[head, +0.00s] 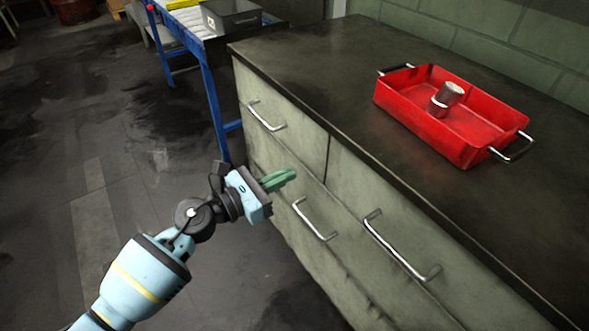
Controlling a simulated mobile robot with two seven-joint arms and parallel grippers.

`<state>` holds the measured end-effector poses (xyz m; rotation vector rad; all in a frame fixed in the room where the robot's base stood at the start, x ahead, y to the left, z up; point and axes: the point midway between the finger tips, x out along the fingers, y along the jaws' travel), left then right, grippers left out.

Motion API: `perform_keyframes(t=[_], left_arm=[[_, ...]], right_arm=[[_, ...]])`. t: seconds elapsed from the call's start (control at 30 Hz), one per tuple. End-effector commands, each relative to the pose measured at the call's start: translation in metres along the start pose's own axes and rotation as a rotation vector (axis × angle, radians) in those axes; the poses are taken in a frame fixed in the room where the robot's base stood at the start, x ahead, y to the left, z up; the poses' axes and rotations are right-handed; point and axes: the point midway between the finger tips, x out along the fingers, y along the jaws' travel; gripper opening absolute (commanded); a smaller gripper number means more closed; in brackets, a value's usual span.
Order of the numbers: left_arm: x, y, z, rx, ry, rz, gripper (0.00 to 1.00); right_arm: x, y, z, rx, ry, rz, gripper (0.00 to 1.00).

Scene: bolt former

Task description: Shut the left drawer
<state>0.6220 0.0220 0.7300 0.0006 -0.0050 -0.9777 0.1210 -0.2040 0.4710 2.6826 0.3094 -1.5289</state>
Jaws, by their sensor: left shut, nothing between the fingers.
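The left drawer (285,125) is the pale grey-green upper front at the left end of the cabinet. Its metal bar handle (266,117) faces the aisle. The drawer front sits close under the dark worktop, and I see no open gap or drawer inside. My left gripper (285,178) is shut and empty, its green fingers together. In the picture it is below and slightly right of that handle, in front of the cabinet's lower part. I cannot tell whether the fingertips touch the cabinet. My right gripper is not in view.
A right drawer with a handle (400,248) and a lower drawer with a handle (313,222) are in the same cabinet. A red tray (435,130) holding a metal cylinder (446,98) stands on the worktop (330,70). A blue-legged table (208,90) stands behind. Floor at left is clear.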

Motion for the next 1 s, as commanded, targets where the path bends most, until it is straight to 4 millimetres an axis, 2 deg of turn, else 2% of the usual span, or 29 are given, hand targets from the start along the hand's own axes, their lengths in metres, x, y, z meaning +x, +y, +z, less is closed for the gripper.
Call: perform_keyframes(t=[0.1, 0.33, 0.5, 0.87, 1.0], left_arm=[[-0.026, 0.0, 0.0, 0.001, 0.002, 0.0, 0.0], [-0.058, 0.0, -0.001, 0.0, 0.002, 0.0, 0.0], [-0.066, 0.0, 0.0, 0.0, 0.001, -0.001, 0.0], [-0.067, -0.001, -0.001, -0.007, 0.0, 0.0, 0.0], [-0.073, -0.011, -0.012, -0.138, -0.025, 0.026, 0.0]], right_arm=[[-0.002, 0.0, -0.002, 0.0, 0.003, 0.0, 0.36], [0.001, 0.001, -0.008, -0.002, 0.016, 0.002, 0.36], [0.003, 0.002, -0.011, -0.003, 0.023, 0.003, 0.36], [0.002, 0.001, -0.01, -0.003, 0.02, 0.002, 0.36], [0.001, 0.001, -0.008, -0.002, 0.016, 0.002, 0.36]])
